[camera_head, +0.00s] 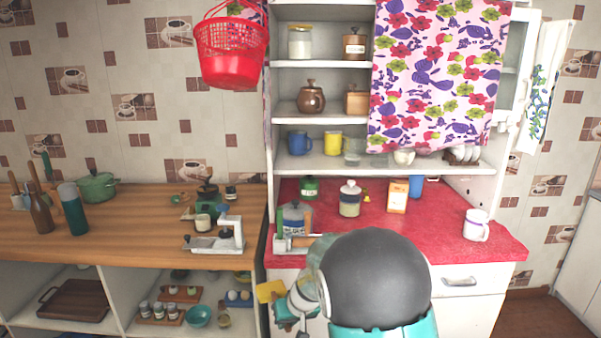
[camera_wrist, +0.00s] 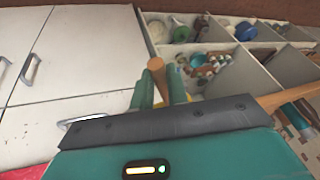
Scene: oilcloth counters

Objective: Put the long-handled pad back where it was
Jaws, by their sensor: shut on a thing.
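My gripper (camera_wrist: 160,92) shows its two green fingers in the wrist view, shut on the long-handled pad. The pad's orange-brown handle (camera_wrist: 157,66) stands out between the fingertips; a small yellow part shows below it. In the head view a flat yellow piece (camera_head: 270,291), which looks like part of the pad, sticks out beside my gripper (camera_head: 285,314), low in front of the white cabinet and below the red counter's left front edge. My dark round arm joint hides part of the gripper and the rest of the pad there.
The red counter (camera_head: 490,238) holds jars, a carton (camera_head: 397,197) and a white mug (camera_head: 476,225). The wooden counter (camera_head: 120,240) holds a white scale (camera_head: 217,236), a green pot (camera_head: 96,187) and bottles. Open shelves below it hold bowls and jars. A red basket (camera_head: 230,52) hangs above.

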